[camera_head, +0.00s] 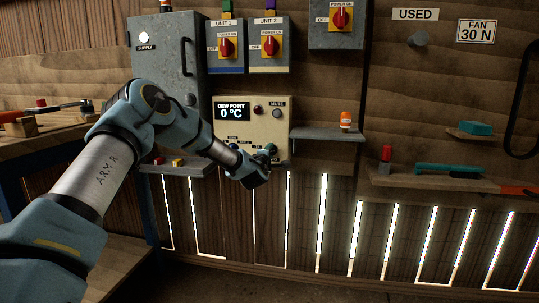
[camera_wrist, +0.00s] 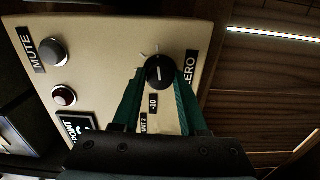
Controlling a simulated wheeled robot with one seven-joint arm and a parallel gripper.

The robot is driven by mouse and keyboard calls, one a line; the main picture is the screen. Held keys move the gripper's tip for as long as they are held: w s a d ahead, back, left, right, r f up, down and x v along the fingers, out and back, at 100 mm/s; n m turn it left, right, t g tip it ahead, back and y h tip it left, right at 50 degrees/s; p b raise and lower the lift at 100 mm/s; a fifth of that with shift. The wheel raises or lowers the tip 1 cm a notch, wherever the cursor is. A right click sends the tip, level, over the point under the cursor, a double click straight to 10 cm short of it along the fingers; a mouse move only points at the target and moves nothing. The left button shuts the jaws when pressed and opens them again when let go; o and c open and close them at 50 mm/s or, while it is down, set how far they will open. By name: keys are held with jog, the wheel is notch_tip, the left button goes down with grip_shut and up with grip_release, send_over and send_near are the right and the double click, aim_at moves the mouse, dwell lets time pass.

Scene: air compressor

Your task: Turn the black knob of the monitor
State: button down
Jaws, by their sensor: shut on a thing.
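The monitor (camera_head: 250,116) is a beige box on the wooden wall, with a "DEW POINT 0 °C" display, a small dark red button or light and a grey MUTE knob. In the wrist view its black knob (camera_wrist: 160,72) has a white pointer line and sits between "-10" and "ZERO" labels. My gripper (camera_wrist: 160,80) has its green fingers on either side of the black knob and is shut on it.
A grey cabinet (camera_head: 168,65) stands left of the monitor. Red switches of UNIT 1 (camera_head: 226,48) and UNIT 2 (camera_head: 270,46) are above it. A lower shelf (camera_head: 435,181) holds tools.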

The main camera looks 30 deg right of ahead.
jog(key=shift+c, duration=2.2)
grip_release()
jog(key=v, duration=1)
jog(key=shift+s+a, duration=0.3)
